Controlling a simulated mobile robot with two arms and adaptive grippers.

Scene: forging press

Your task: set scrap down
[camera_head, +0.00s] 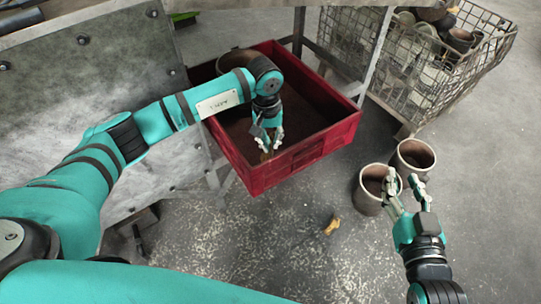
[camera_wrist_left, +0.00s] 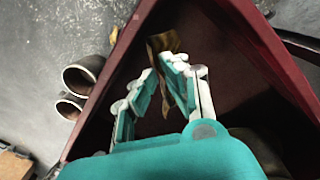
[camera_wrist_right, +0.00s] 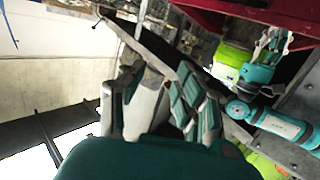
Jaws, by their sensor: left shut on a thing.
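My left gripper (camera_head: 268,147) is over the red bin (camera_head: 286,170), inside its near wall. In the left wrist view its fingers (camera_wrist_left: 174,62) close on a brown, crumpled piece of scrap (camera_wrist_left: 163,42). The scrap hangs over the bin's interior; I cannot tell whether it touches the bin. In the head view the scrap is mostly hidden by the fingers. Another small yellowish-brown scrap piece (camera_head: 332,225) lies on the floor. My right gripper (camera_head: 404,188) is open and empty, in front of two round pots.
The two pots (camera_head: 369,202) (camera_head: 400,166) stand on the floor right of the bin. A wire cage (camera_head: 410,75) with several rusty parts stands at the back right. A grey metal panel (camera_head: 90,80) is on the left. The floor at the front is mostly clear.

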